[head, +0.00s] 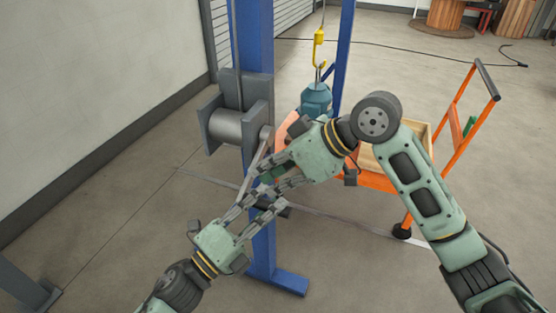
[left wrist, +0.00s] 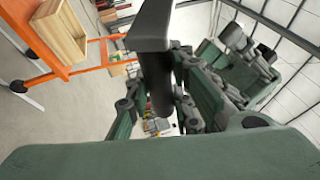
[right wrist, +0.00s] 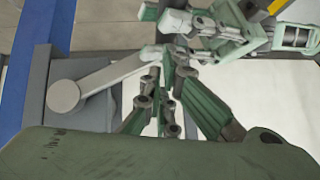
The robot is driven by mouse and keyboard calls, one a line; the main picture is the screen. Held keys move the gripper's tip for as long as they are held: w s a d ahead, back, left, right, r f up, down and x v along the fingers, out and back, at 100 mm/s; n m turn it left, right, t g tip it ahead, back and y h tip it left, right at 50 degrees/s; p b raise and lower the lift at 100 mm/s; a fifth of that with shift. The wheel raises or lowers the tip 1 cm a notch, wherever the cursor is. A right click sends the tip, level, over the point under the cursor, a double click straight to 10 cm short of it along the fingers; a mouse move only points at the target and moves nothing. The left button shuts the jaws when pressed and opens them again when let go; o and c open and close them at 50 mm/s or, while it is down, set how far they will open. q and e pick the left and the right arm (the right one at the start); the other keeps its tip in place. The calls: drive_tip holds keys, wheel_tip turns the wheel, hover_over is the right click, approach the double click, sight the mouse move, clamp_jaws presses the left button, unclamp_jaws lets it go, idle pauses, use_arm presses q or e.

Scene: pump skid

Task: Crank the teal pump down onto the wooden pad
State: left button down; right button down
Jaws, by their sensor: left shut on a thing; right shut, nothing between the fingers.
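The teal pump (head: 316,98) hangs upright under a yellow hook (head: 319,38) beyond the blue post, partly hidden by my right gripper. A wooden frame, perhaps the pad's surround (head: 427,138), sits on the orange cart; it also shows in the left wrist view (left wrist: 58,32). The winch drum (head: 228,127) is on the post. Its grey crank arm (head: 258,155) points downward and shows in the right wrist view (right wrist: 110,75). My left gripper (head: 268,200) is shut on the dark crank handle (left wrist: 158,85). My right gripper (head: 270,178) is shut and empty, close beside it.
The blue post (head: 263,235) stands right behind both grippers. The orange cart (head: 457,110) with its tall handle is at the right. A wall (head: 90,90) is at the left. Open floor (head: 130,240) lies in front. Cable spools (head: 445,15) stand far back.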

use_arm(q)
drive_tip(key=shift+a+r, duration=0.1)
use_arm(e)
drive_tip(key=shift+s+f, duration=0.1)
drive_tip(key=shift+f, duration=0.45)
